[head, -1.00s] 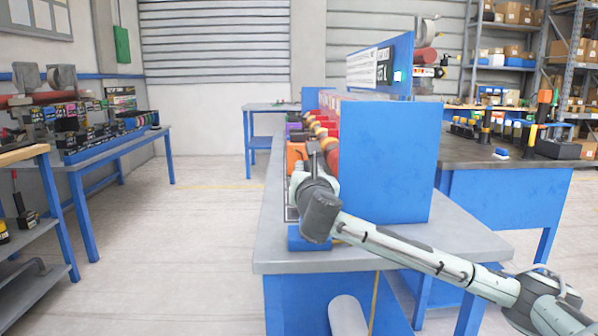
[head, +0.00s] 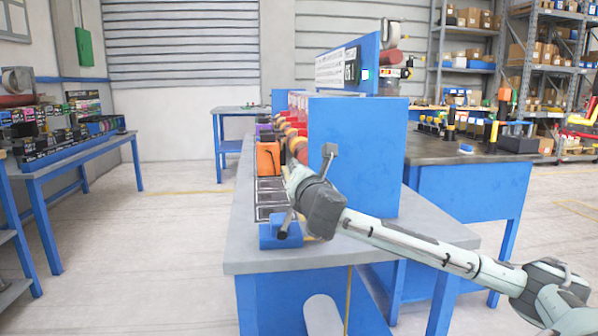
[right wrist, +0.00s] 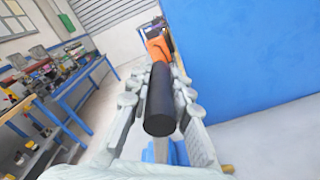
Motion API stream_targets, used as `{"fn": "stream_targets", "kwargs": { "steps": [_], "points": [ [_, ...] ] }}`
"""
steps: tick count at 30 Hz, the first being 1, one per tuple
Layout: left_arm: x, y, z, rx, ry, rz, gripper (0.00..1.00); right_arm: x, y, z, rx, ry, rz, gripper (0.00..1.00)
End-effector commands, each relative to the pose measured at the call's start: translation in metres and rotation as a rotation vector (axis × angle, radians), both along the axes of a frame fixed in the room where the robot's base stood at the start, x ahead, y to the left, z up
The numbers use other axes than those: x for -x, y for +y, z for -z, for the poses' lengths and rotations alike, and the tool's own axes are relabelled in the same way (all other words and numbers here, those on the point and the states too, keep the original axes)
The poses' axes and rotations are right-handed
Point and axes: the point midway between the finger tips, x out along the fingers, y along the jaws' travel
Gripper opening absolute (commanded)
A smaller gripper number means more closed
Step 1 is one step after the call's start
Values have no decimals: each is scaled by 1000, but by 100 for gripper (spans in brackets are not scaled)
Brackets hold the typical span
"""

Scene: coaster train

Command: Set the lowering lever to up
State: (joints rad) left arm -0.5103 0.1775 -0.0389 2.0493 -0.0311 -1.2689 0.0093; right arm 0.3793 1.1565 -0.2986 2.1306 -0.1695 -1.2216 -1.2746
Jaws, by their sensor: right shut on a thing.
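In the right wrist view a thick black cylindrical handle (right wrist: 159,112) lies between the fingers of my right gripper (right wrist: 162,82), its round end towards the camera. The gripper is shut on it. I take it for the lowering lever's handle. In the head view my right gripper (head: 291,176) is over the near part of the grey workbench (head: 246,255), left of an upright blue panel (head: 360,150). The gripper and wrist hide most of the handle there. A blue block (head: 268,236) sits below at the bench's near end. My left gripper is not in view.
An orange block (head: 267,158) stands behind the gripper on the bench, with coloured parts in a row beyond. Dark-framed trays (head: 270,198) lie in front of it. The floor (head: 150,260) left of the bench is clear.

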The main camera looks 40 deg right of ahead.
Motion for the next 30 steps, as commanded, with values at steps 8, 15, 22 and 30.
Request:
{"fn": "stream_targets", "kwargs": {
  "steps": [8, 15, 22, 30],
  "points": [
    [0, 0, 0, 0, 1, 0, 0, 0, -1, 2, -2, 5, 5, 27],
    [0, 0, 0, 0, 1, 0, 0, 0, -1, 1, -1, 4, 4, 41],
    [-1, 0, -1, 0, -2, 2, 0, 4, 1, 1, 1, 3, 3, 41],
    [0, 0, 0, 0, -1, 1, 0, 44, 27, 1, 3, 5, -1, 41]
  ]
}}
